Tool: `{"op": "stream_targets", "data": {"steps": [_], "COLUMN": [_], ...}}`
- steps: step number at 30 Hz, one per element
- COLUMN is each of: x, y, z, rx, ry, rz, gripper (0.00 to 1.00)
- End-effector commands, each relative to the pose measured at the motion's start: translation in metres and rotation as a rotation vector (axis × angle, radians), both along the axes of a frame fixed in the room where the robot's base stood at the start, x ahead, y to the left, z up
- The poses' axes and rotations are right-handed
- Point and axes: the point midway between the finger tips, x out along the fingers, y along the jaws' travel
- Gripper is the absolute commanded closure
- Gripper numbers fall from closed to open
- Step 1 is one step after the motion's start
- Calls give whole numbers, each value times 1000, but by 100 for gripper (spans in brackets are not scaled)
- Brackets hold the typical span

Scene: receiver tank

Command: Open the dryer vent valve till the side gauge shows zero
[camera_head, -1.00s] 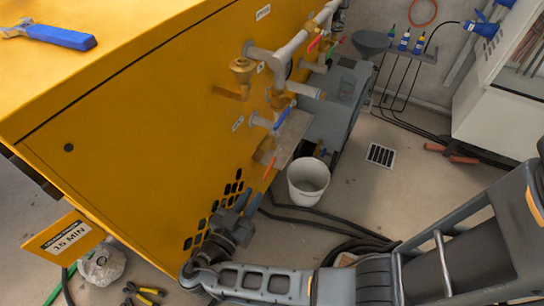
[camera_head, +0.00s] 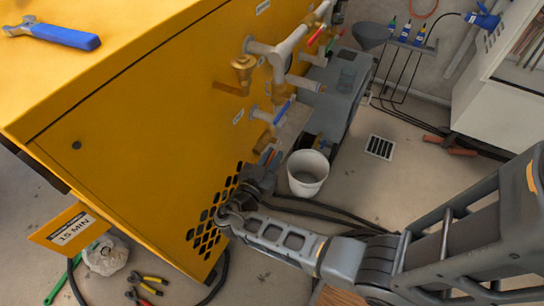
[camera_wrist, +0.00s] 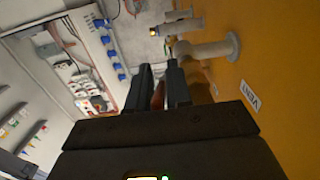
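The yellow dryer cabinet (camera_head: 150,140) carries several pipes and valves on its side. A white VENT label (camera_wrist: 249,92) shows beside a pipe stub in the wrist view. A brass valve (camera_head: 265,138) sits low on the side, under a blue-handled valve (camera_head: 283,108). My gripper (camera_head: 270,160) is just below the brass valve. In the wrist view its two dark fingers (camera_wrist: 159,88) stand apart, with a reddish-brown handle-like piece (camera_wrist: 158,96) showing in the gap. I cannot tell whether they touch it. No gauge face is readable.
A white bucket (camera_head: 308,172) stands on the floor right beside my gripper. Dark hoses (camera_head: 330,214) lie near it. A grey unit (camera_head: 345,85) stands behind, and a floor drain (camera_head: 380,146) is to the right. A blue-handled wrench (camera_head: 55,35) lies on the cabinet top.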

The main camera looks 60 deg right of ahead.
Motion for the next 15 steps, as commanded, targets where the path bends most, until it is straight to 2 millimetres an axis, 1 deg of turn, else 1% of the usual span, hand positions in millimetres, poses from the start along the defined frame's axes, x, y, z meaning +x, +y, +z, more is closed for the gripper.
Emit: {"op": "stream_targets", "data": {"steps": [5, 11, 12, 15], "x": [0, 0, 0, 0], "y": [0, 0, 0, 0], "z": [0, 0, 0, 0], "rx": [0, 0, 0, 0], "ry": [0, 0, 0, 0], "rz": [0, 0, 0, 0], "gripper": [81, 98, 100, 100]}}
